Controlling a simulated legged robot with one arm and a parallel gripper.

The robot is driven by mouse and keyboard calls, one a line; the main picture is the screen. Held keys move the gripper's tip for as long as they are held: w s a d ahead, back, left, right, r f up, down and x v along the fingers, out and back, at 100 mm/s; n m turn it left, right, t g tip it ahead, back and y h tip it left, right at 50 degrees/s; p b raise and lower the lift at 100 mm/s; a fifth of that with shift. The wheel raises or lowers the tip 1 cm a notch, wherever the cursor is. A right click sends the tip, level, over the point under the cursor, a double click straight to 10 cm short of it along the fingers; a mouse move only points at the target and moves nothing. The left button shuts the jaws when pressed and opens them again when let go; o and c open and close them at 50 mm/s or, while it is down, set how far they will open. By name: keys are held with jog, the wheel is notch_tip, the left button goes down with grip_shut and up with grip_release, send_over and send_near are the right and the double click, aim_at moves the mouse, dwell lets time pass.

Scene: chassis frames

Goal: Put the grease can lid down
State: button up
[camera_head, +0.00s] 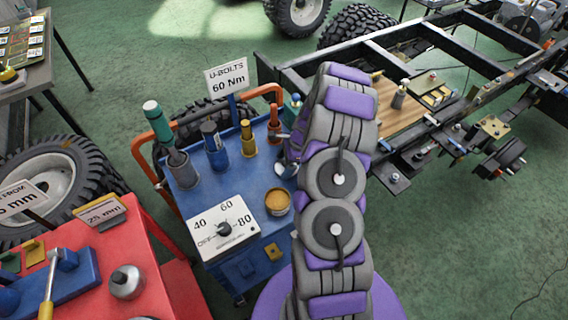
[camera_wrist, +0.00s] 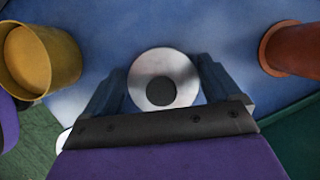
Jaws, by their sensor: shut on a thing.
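The grease can lid (camera_wrist: 181,70) is a round silver disc with a dark knob, between the two fingers of my gripper (camera_wrist: 160,88) in the wrist view. My gripper is shut on it. In the head view the lid (camera_head: 284,170) shows as a small pale patch beside my arm, over the blue cart top; my arm hides most of the gripper. The grease can (camera_head: 277,203) stands open on the cart, with tan contents, below the lid in the picture. It also shows at the left of the wrist view (camera_wrist: 40,62). I cannot tell whether the lid touches the cart.
The blue cart top (camera_head: 262,176) holds an orange socket (camera_head: 273,126), a yellow socket (camera_head: 247,138), a blue socket (camera_head: 214,147) and a white dial box (camera_head: 224,229). An orange rail edges the cart. A red table (camera_head: 165,275) is at lower left; the chassis frame (camera_head: 400,150) is at right.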

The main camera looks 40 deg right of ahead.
jog(key=o, duration=0.8)
jog(key=shift+c, duration=0.2)
jog(key=p+v, duration=0.3)
jog(key=v, duration=0.9)
jog(key=s+a+r+n+g, duration=0.1)
jog(key=s+a+r+n, duration=0.4)
jog(key=a+r, duration=0.4)
jog(key=s+a+r+n+g, duration=0.1)
jog(key=s+a+r+n, duration=0.1)
jog(key=a+r+n, duration=0.7)
jog(key=s+a+r+n+h, duration=0.1)
jog(key=s+a+n, duration=0.2)
jog(key=s, duration=0.5)
jog(key=s+a+r+n+g+h, duration=0.1)
jog(key=s+a+r+n, duration=0.1)
jog(key=s, duration=0.6)
jog(key=s+a+r+n+h, duration=0.2)
jog(key=s+a+n, duration=0.2)
jog(key=s, duration=0.4)
jog(key=shift+a+g, duration=0.3)
jog(key=shift+g, duration=0.1)
